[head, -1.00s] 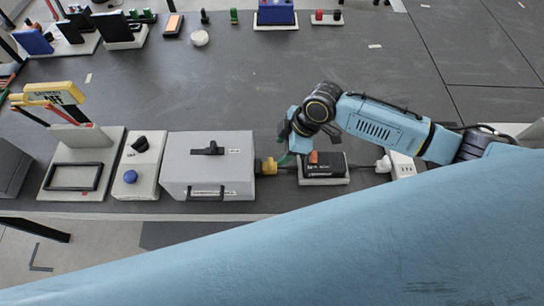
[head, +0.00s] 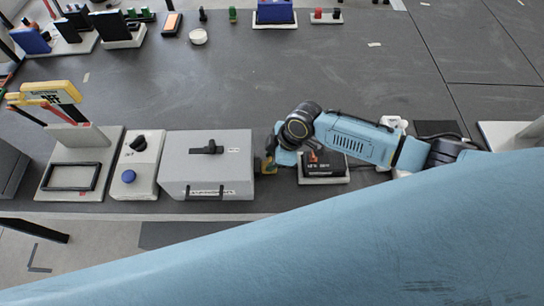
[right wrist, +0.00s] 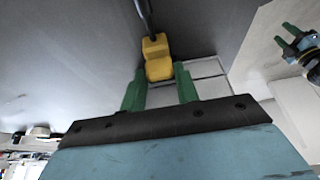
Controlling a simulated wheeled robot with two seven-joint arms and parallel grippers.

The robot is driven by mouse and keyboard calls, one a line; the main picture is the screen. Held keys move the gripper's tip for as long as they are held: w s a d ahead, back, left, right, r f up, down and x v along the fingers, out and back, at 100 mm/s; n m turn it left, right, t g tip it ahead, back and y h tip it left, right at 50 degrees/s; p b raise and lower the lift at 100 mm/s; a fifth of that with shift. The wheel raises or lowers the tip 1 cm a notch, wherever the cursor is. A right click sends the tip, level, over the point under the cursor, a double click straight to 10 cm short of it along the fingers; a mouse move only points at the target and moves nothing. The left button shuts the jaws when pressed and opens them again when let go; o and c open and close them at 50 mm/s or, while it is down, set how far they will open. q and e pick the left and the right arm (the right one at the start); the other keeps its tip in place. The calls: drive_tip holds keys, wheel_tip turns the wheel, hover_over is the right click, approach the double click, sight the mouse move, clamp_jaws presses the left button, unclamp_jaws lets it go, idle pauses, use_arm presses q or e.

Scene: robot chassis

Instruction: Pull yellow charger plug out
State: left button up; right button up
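The yellow charger plug (head: 259,165) is at the right side of the grey box (head: 205,170), partly hidden by my right gripper (head: 270,157). In the right wrist view the plug (right wrist: 157,58) has a black cord at its far end. The green fingers of my right gripper (right wrist: 160,68) are apart, one on each side of the plug's near end, with narrow gaps showing. My left gripper (right wrist: 286,36) shows at the upper right of the right wrist view, its green fingers apart and nothing between them. It is not seen in the head view.
A black device with an orange switch (head: 314,157) sits right of the plug, under my right arm. A white switch panel with a blue button (head: 129,177) stands left of the box. A yellow-topped meter stand (head: 62,93) is farther left.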

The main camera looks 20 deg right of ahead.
clamp_jaws()
drive_tip(key=shift+s+d+p, duration=0.3)
drive_tip(key=shift+d, duration=0.65)
drive_tip(key=shift+s+d+p, duration=0.25)
drive_tip(key=shift+d, duration=0.7)
drive_tip(key=o, duration=0.6)
unclamp_jaws()
drive_tip(key=shift+d, duration=0.1)
drive_tip(key=shift+c, duration=0.2)
drive_tip(key=shift+r, duration=0.1)
